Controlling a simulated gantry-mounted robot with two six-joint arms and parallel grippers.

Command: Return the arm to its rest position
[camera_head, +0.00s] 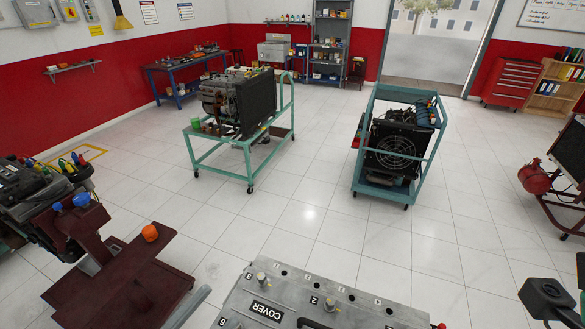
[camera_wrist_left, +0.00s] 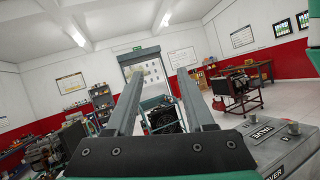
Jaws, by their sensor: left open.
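My left gripper (camera_wrist_left: 160,77) shows in the left wrist view as two long grey fingers. They stand well apart with nothing between them, so it is open and empty. It points out across the room. In the head view a pale grey bar (camera_head: 188,308) shows at the bottom edge, left of the grey cover plate; I cannot tell for sure whether it is a finger of mine. My right gripper's fingers are not seen in either view.
A grey plate marked COVER (camera_head: 330,300) is close at the bottom; it also shows at right in the wrist view (camera_wrist_left: 285,140). A dark red stand (camera_head: 130,285) with an orange knob (camera_head: 150,233) is at left. Engine carts (camera_head: 222,158) (camera_head: 410,190) stand farther out. White floor (camera_head: 310,205) between is clear.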

